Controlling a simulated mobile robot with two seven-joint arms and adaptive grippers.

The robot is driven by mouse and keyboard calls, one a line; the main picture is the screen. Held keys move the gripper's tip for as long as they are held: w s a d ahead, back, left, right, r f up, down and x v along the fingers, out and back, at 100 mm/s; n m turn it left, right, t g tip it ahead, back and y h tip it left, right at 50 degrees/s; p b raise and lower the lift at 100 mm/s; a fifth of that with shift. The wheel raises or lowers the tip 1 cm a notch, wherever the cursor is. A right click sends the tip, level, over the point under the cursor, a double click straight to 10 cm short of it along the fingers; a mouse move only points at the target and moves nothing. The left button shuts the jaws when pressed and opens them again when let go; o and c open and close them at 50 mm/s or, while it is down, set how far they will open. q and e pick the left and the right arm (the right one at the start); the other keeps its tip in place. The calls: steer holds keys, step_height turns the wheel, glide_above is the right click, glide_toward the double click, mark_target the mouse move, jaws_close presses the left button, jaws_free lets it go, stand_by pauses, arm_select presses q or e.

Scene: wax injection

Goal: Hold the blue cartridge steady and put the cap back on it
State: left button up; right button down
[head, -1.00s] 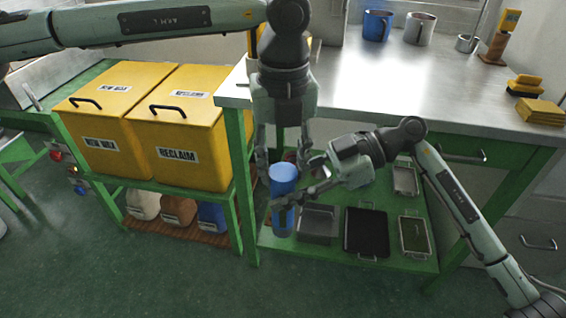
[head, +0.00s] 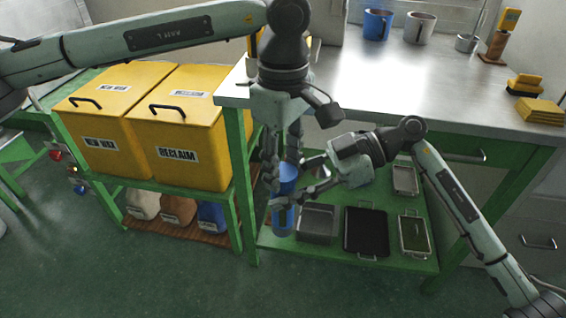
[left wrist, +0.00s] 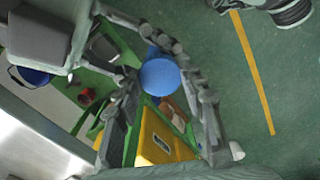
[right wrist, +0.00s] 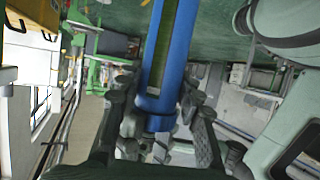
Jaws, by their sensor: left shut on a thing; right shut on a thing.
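The blue cartridge (head: 283,218) stands upright in the air in front of the bench's lower shelf. My right gripper (head: 283,198) is shut on it from the right, around its upper part. The right wrist view shows the cartridge body (right wrist: 178,40) with its long window strip. The blue cap (head: 287,181) is at the cartridge's top, in line with it; whether it is fully seated cannot be told. My left gripper (head: 281,172) points down from above, shut on the cap. The left wrist view shows the cap's round top (left wrist: 160,77) between the fingers.
Yellow bins (head: 185,140) stand on a green rack to the left. The steel bench (head: 400,85) carries a blue mug (head: 377,24), a grey mug (head: 419,28) and yellow blocks (head: 541,111). Trays (head: 366,252) lie on the bench's lower shelf. Floor in front is clear.

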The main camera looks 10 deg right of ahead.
arm_select(q)
steer(key=m, duration=0.3)
steer(key=shift+m, duration=0.4)
steer(key=o, duration=1.3)
steer(key=shift+r, duration=2.25)
steer(key=shift+n, duration=0.3)
